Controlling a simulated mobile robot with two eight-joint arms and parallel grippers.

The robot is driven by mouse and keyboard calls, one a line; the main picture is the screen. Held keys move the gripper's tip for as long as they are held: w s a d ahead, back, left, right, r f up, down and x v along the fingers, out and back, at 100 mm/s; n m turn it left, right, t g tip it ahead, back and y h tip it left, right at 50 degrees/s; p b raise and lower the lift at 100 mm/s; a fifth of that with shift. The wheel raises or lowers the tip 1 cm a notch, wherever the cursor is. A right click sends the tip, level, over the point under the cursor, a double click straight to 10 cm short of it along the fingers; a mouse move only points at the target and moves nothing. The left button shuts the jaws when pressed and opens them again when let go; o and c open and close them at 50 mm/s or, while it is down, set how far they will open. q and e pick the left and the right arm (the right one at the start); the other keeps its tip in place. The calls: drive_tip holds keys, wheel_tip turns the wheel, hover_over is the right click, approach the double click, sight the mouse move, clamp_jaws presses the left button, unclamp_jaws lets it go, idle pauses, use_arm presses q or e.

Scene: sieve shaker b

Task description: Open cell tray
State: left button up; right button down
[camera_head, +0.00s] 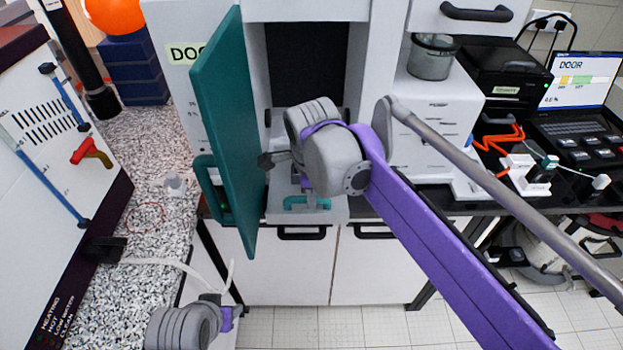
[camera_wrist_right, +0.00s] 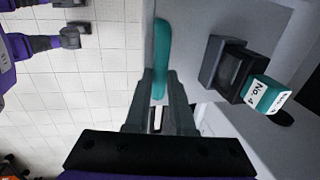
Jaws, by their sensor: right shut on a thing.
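The cell tray (camera_head: 339,210) is a pale grey drawer low in the white machine, with a teal handle (camera_head: 318,203) on its front. The teal handle also shows in the right wrist view (camera_wrist_right: 162,38). My right gripper (camera_wrist_right: 160,85) is shut on this handle, with its dark fingers on either side of it. In the head view my wrist and arm hide most of the gripper and part of the tray. I cannot tell how far the tray stands out.
A teal door (camera_head: 228,130) stands open just left of the tray, beside the dark cavity (camera_head: 305,65). A teal block marked No. 4 (camera_wrist_right: 268,95) sits in a dark holder near the handle. A speckled counter (camera_head: 140,135) is at left. Tiled floor (camera_head: 290,325) lies in front.

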drive_tip(key=shift+s, duration=1.2)
drive_tip(key=shift+f, duration=0.1)
drive_tip(key=c, duration=0.8)
unclamp_jaws()
drive_tip(key=shift+s, duration=0.2)
drive_tip(key=shift+o, duration=0.2)
drive_tip(key=shift+w, duration=0.1)
wheel_tip(320, 180, up, 11)
drive_tip(key=s, duration=0.2)
drive_tip(key=shift+p, duration=0.4)
drive_tip(key=shift+f, duration=0.15)
